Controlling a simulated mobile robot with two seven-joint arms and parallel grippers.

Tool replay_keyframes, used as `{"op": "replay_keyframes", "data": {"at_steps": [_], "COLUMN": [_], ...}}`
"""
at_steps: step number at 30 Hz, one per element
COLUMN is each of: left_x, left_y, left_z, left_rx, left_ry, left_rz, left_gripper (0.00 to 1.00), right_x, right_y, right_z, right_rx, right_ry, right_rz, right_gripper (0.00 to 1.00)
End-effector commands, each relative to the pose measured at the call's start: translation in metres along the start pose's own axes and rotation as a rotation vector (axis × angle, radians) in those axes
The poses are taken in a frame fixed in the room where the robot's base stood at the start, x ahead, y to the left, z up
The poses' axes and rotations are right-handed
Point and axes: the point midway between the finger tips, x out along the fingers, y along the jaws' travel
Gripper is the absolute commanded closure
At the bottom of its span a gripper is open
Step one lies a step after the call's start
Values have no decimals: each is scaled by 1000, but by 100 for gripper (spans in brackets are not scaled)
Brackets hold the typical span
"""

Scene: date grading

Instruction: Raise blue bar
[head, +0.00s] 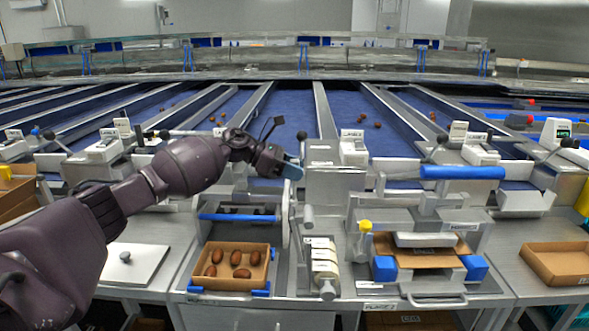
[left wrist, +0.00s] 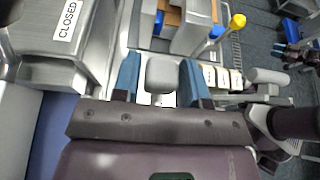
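Two blue bars show in the head view. One blue bar (head: 237,217) lies low across the left station, above a box of dates (head: 231,265). Another blue bar (head: 462,172) sits higher over the right station. My left gripper (head: 291,171) is beside the grey post between the stations, above and right of the low bar and apart from it. In the left wrist view its two blue fingers (left wrist: 160,82) are spread, with a grey knob (left wrist: 161,73) between them. I cannot tell whether they touch the knob. My right gripper is not in view.
A grey lever (head: 308,218) and a row of white blocks (head: 324,262) stand between the stations. A yellow knob (head: 365,226) rises beside the right station. A closed sign (left wrist: 68,20) shows in the wrist view. An open carton (head: 558,262) lies at right.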

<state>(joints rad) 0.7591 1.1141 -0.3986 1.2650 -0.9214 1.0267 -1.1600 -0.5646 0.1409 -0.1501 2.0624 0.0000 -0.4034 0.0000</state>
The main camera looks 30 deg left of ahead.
Motion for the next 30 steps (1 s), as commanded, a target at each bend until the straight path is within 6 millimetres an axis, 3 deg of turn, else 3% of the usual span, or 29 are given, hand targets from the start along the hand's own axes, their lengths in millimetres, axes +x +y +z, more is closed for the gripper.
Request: {"op": "replay_keyframes", "data": {"at_steps": [8,30], "left_x": [-6,-61], "left_y": [1,-3], "left_z": [14,147], "left_rx": [6,5], "left_ry": [-2,-2], "left_rz": [4,3], "left_gripper": [61,61], "right_x": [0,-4], "right_y": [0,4], "right_z": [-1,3], "right_rx": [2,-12], "right_ry": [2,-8], "right_rz": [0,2], "right_gripper": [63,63]}}
